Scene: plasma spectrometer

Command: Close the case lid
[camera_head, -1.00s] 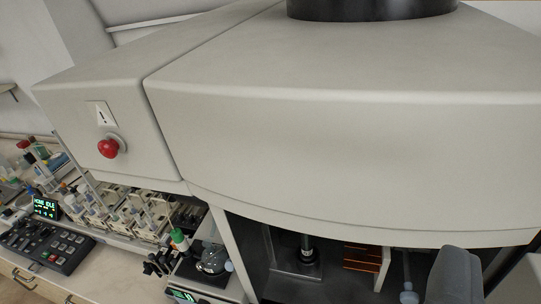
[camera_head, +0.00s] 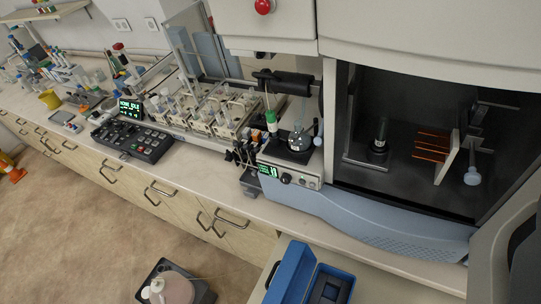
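A blue case (camera_head: 345,274) lies at the bottom edge of the view, on or just above a pale surface below the spectrometer. Its lid (camera_head: 289,270) stands open on the left side. The inside looks dark with a blue item or recess in it, too small to tell. The near part of the case is cut off by the frame. No gripper fingers can be made out in this view, so my gripper's distance from the case cannot be told.
The spectrometer (camera_head: 400,235) has an open, dark chamber at the right. A pale grey panel (camera_head: 490,250) stands at the right edge. The bench (camera_head: 190,165) carries racks and a control panel (camera_head: 132,140). A stirrer-like device (camera_head: 175,285) stands low at the bottom left.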

